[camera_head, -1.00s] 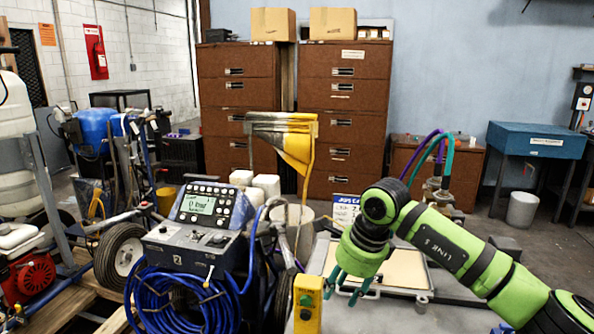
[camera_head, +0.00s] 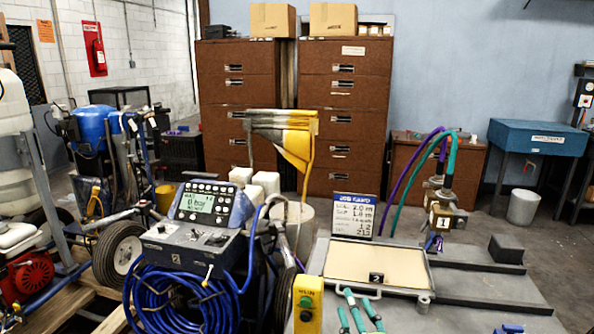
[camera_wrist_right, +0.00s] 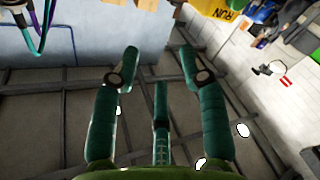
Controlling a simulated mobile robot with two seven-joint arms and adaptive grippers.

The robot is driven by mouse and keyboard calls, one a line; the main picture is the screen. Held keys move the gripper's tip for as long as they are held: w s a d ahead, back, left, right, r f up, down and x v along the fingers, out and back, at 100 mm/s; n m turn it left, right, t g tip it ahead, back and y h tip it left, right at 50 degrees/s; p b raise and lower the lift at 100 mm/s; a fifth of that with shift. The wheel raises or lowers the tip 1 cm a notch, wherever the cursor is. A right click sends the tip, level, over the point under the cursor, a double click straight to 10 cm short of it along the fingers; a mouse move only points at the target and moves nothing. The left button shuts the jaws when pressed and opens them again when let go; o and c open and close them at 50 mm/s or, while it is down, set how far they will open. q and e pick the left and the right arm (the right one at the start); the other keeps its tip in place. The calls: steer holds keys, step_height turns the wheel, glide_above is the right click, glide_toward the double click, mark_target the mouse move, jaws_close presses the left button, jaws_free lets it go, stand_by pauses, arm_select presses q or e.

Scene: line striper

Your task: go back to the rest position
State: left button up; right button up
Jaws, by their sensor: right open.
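My right gripper (camera_head: 358,306) shows at the bottom of the head view as teal fingers, low in front of the tray; the rest of the arm is out of frame. In the right wrist view its fingers (camera_wrist_right: 158,68) are spread apart with nothing between them. My left gripper is not in view.
A striper console (camera_head: 198,240) with a coiled blue hose stands left of centre. A yellow button box (camera_head: 308,301) is close to the left of my right gripper. Behind are a beige-topped tray (camera_head: 375,264), a number board (camera_head: 352,215) and brass fittings (camera_head: 446,213).

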steer(key=s+d+f+m+g+h, duration=0.25)
steer(key=s+d+f+g, duration=0.2)
steer(key=f, duration=0.35)
steer(key=s+d+f+m+g+h, duration=0.1)
steer(key=s+d+f+m+g, duration=0.25)
steer(key=s+f, duration=0.3)
steer(key=s+f+m+g+y, duration=0.1)
steer(key=s+f+m+g, duration=0.5)
steer(key=s, duration=1)
steer(key=s+f+n+g+b, duration=0.2)
steer(key=s+f+n+b, duration=0.1)
steer(key=f, duration=2.6)
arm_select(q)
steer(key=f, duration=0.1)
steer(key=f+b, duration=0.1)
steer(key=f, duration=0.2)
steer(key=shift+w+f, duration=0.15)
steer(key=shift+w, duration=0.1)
arm_select(e)
steer(key=s+d+f, duration=0.1)
steer(key=s+f, duration=0.6)
steer(key=s, duration=0.1)
steer(key=s+d+f+g, duration=0.1)
steer(key=s+d+f, duration=0.1)
steer(key=s+f, duration=0.5)
steer(key=shift+s+d+f+g, duration=0.3)
steer(key=shift+s+f, duration=0.1)
steer(key=shift+f, duration=0.35)
